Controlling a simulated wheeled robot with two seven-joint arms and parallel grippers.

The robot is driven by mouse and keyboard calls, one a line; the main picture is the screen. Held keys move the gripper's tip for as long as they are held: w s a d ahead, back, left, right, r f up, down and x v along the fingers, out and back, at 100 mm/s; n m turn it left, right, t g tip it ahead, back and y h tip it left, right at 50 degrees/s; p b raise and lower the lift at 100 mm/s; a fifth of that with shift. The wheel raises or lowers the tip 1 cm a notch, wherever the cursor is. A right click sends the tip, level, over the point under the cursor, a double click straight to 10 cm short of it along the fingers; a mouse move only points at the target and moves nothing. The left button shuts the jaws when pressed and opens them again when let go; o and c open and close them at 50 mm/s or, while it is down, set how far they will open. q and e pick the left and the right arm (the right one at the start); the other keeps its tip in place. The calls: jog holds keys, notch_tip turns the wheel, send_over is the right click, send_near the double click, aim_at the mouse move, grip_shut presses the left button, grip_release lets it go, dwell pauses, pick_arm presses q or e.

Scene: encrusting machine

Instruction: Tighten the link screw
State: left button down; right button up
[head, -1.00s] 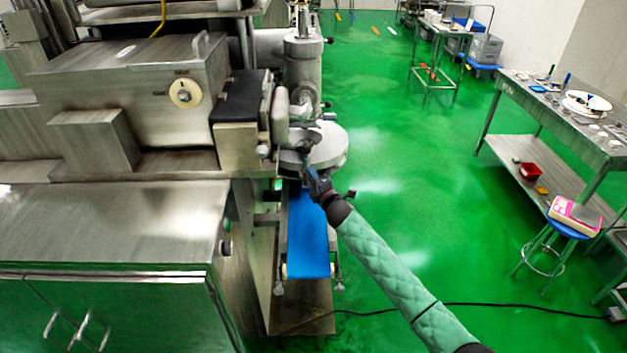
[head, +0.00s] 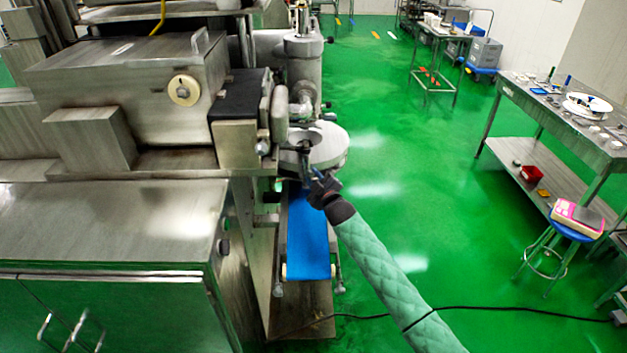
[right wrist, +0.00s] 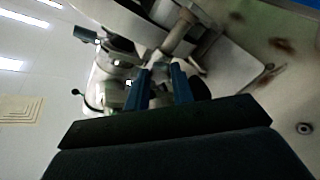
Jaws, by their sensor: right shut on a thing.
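The encrusting machine (head: 130,75) fills the left of the head view. A round steel disc (head: 330,147) sits at its outlet, below an upright steel cylinder (head: 304,70). My right gripper (head: 311,172) is at the front edge of this disc, with its green-sleeved arm reaching up from the lower right. The right wrist view shows its two blue fingers (right wrist: 160,80) close together against the machine's metal parts. They are shut on a small part, seemingly the link screw, which is mostly hidden between the fingertips. My left gripper is not in view.
A blue conveyor belt (head: 308,245) lies below the disc. A steel table (head: 570,125) with small items stands at the right, near a blue stool (head: 571,228) bearing a pink scale. A black cable crosses the green floor, which is otherwise clear between machine and table.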

jog(key=shift+f+m, duration=0.15)
jog(key=shift+m, duration=0.35)
jog(key=m, duration=0.2)
jog(key=shift+m+b, duration=0.3)
jog(key=shift+m, duration=0.7)
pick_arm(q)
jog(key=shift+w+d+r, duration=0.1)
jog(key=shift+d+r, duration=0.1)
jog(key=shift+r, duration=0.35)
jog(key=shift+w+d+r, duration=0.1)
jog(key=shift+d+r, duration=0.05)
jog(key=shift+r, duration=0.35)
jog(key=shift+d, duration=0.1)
